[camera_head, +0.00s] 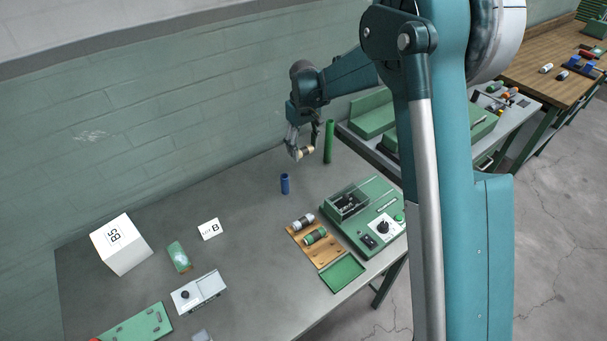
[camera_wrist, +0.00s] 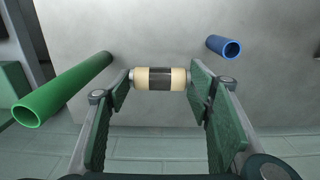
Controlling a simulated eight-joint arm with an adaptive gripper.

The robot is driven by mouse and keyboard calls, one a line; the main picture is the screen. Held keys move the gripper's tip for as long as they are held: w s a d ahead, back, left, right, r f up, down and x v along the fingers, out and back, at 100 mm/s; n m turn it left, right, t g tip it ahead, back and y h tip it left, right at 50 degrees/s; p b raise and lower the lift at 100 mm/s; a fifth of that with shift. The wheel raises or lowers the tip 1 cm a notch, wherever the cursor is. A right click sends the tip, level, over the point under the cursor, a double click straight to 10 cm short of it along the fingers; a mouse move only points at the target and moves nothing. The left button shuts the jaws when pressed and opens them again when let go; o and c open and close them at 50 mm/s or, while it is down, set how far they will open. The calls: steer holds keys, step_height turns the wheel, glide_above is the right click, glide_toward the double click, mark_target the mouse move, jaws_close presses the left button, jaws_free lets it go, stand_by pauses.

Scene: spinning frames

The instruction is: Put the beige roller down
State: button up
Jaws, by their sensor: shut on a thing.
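My gripper (camera_head: 301,148) is above the back part of the grey table, near the wall. It is shut on the beige roller (camera_head: 306,153), which lies crosswise between the two fingers. In the wrist view the beige roller (camera_wrist: 160,78) has a dark middle band and metal ends, and the fingertips of my gripper (camera_wrist: 160,86) press on its two ends. The roller appears to be held above the table top; the exact height is hard to tell.
A green tube (camera_head: 329,142) stands just right of the gripper, and a blue tube (camera_head: 285,184) stands in front of it. A wooden board (camera_head: 325,255) with rollers and a green machine (camera_head: 362,238) are nearer the front. Bare table (camera_head: 235,195) lies to the left.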

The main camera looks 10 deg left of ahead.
steer(key=shift+w, duration=0.1)
stand_by(0.3)
steer(key=shift+f, duration=3.15)
steer(key=shift+f, duration=1.85)
steer(key=shift+f, duration=0.15)
steer(key=o, duration=0.5)
steer(key=shift+f, duration=0.1)
steer(key=o, duration=0.4)
steer(key=shift+o, duration=0.2)
steer(key=shift+r, duration=0.2)
